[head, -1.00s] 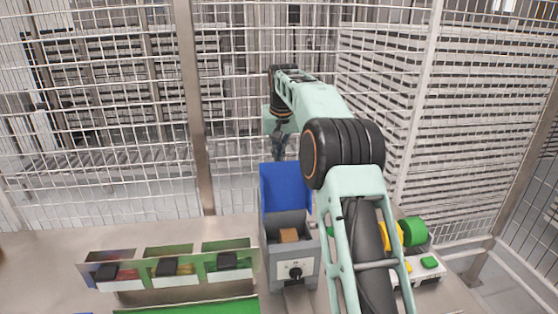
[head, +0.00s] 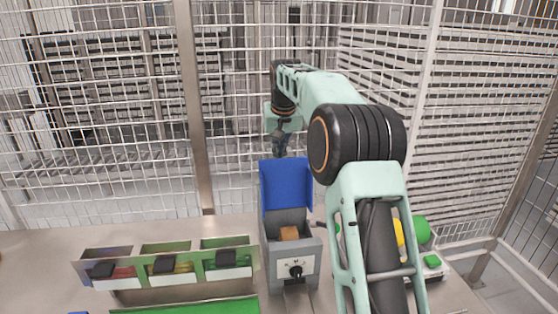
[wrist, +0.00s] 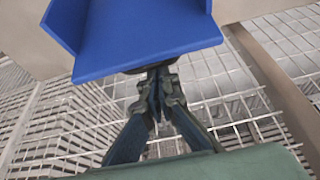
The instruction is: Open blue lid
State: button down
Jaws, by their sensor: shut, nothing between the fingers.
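The blue lid (head: 287,184) stands raised, close to upright, at the back of a grey box (head: 291,264). The box is open at the top, and a small brown block (head: 289,233) shows inside it. My gripper (head: 281,150) is just above and behind the lid's top edge, pointing down. In the wrist view, the blue lid (wrist: 145,38) fills the top of the picture. My gripper (wrist: 157,80) is shut there with its fingertips close to the lid's edge; I cannot tell if they touch. Nothing shows between the fingers.
A dark knob (head: 296,272) is on the box front. Right, partly behind my arm, are a green round part (head: 420,229) and a green button (head: 432,261). A wire mesh fence (head: 100,150) stands behind.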

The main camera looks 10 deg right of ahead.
jog(key=s+b, duration=0.2)
jog(key=shift+s+r+t+b, duration=0.3)
jog(key=shift+s+r+b, duration=0.05)
jog(key=shift+s+r, duration=0.05)
